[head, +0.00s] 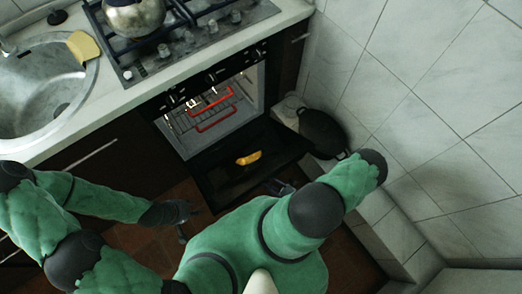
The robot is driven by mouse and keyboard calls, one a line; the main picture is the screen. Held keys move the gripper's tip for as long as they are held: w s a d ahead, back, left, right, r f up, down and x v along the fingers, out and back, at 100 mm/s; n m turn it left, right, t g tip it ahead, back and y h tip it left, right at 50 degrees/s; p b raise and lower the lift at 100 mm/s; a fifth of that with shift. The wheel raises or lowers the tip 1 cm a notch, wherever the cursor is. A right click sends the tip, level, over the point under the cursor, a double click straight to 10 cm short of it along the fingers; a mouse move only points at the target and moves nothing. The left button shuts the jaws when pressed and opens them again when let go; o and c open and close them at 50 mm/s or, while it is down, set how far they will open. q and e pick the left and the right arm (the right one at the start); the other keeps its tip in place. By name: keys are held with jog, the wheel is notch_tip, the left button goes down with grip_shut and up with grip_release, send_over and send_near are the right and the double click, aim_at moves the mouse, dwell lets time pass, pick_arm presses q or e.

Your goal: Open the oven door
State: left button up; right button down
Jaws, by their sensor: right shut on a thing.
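The oven (259,92) is built into the dark cabinet, with its lit inside and a red-edged rack (215,108) showing. Its dark door (222,177) is swung down and open. A small yellow thing (248,158) shows on the door's inner face; I cannot tell if it is an object or a reflection. My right gripper (279,187) is at the door's outer edge, shut on the door's handle, which is mostly hidden. My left gripper (184,217) is left of the door, apart from it, small and dark; its finger gap is unclear.
A kettle (134,17) stands on the hob (205,28) above the oven. A sink (45,85) with a yellow sponge (83,46) is at the left. A black pan (322,132) is right of the door, near the tiled wall (420,110). Brown floor lies below.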

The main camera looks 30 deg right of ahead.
jog(key=s+f, duration=0.2)
jog(key=f, duration=0.5)
jog(key=s+f, duration=0.2)
jog(key=f, duration=0.6)
jog(key=shift+s+d, duration=0.3)
jog(key=c, duration=1)
grip_release()
jog(key=shift+c, duration=0.2)
jog(key=shift+a, duration=0.2)
jog(key=shift+r, duration=0.15)
